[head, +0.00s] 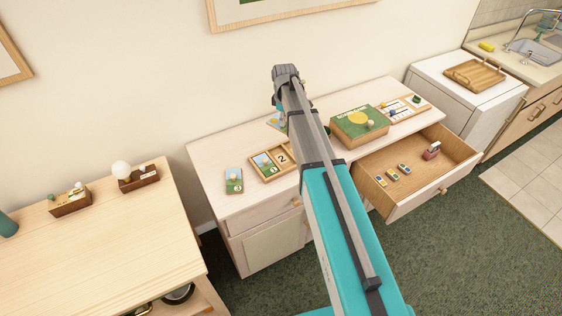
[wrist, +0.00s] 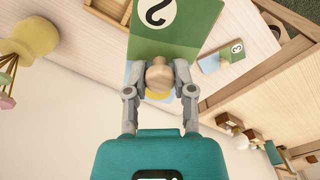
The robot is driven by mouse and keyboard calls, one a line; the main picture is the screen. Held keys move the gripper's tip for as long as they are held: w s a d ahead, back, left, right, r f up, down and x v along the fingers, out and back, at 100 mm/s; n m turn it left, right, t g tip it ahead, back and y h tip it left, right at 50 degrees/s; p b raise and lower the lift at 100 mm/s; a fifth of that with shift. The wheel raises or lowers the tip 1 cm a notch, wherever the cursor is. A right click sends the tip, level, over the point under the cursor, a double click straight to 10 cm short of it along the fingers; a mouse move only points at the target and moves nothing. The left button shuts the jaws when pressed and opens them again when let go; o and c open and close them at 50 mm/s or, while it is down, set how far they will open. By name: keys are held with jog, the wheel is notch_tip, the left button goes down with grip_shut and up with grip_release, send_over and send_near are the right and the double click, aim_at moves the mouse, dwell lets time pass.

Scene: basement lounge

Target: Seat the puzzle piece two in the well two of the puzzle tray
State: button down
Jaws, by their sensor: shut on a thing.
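Puzzle piece two (wrist: 185,28) is a flat green, blue and yellow picture tile with a pale round knob (wrist: 158,75) and a 2 in a white circle. My gripper (wrist: 159,88) is shut on the knob. In the head view, my arm hides the gripper and most of the tile; a colored bit (head: 276,123) shows at its left, apart from the tray. The puzzle tray (head: 263,178) lies on the pale cabinet, with a picture piece marked 1 in its left well. Well two (head: 283,157) beside it is empty and shows a 2. My arm covers the tray's right end.
Puzzle piece three (head: 234,181) lies left of the tray and shows in the wrist view (wrist: 222,57). Right of my arm are a green boxed game (head: 359,124) and an open drawer (head: 418,172) with small items. A yellow vase (wrist: 33,40) stands left in the wrist view.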

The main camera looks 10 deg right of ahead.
jog(key=s+d+f+m+b, duration=0.3)
jog(key=s+d+f+b, duration=0.3)
jog(key=s, duration=0.4)
jog(key=shift+d+f, duration=0.4)
jog(key=shift+f, duration=0.1)
jog(key=shift+w, duration=0.1)
jog(key=shift+w+a+f+b, duration=1.15)
jog(key=shift+w+f+b, duration=0.4)
jog(key=shift+w, duration=0.3)
jog(key=shift+w+a+f+b, duration=1.1)
jog(key=shift+w+f+b, duration=0.4)
jog(key=shift+w, duration=0.4)
jog(key=shift+w+a+f+b, duration=1.15)
jog(key=shift+w+f+b, duration=0.4)
jog(key=shift+w, duration=0.3)
